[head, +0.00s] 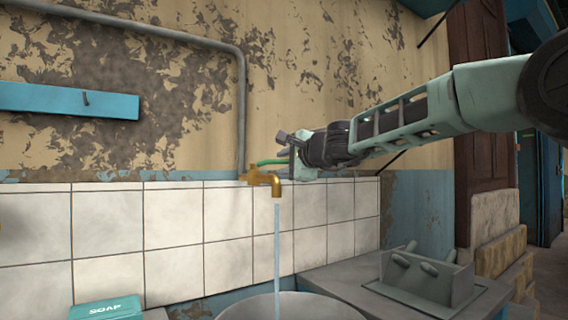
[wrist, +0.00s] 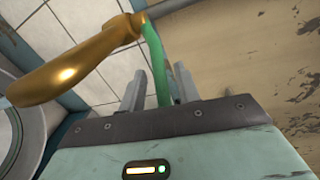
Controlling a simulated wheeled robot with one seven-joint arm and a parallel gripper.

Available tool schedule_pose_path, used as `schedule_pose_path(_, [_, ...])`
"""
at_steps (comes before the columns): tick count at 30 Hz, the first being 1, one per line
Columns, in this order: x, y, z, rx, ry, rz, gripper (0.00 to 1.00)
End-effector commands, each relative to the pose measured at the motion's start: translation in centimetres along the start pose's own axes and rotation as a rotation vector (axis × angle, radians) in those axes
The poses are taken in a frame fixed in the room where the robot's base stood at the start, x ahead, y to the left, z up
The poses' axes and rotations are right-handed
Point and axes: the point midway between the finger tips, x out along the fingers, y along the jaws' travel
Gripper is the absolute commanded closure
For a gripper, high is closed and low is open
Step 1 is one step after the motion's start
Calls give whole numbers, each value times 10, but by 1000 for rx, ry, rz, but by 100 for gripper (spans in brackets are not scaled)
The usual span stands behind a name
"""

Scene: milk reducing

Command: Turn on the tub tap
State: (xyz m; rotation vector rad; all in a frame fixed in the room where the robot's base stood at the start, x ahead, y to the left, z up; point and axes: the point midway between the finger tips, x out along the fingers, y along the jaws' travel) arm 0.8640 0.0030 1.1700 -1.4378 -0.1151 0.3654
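The brass tub tap (head: 263,179) sticks out from the tiled wall. A thin stream of water (head: 277,250) runs down from its spout into the tub (head: 290,308). The tap's green handle (head: 270,162) points right, toward my gripper (head: 287,150). In the wrist view the brass spout (wrist: 75,68) fills the upper left, and the green handle (wrist: 155,62) reaches down between the two fingers of my gripper (wrist: 155,88). The fingers stand apart, with a visible gap on the handle's left. The handle is close to the right finger; I cannot tell if they touch.
A soap box (head: 105,309) sits at the lower left. A grey stand with pegs (head: 425,275) is on the counter at right. A grey pipe (head: 241,110) runs down the wall behind the tap. A blue rail (head: 60,101) hangs at left.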

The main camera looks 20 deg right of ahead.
Motion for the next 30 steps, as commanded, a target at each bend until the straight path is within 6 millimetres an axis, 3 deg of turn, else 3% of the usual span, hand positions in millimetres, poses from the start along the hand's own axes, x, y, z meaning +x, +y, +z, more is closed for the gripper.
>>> schedule_pose_path(9, [-1, -1, 1, -1, -1, -2, 65])
schedule_pose_path(14, [-14, -2, 1, -3, -1, -4, 65])
schedule_pose_path(30, [-126, -2, 1, -3, 2, -4, 65])
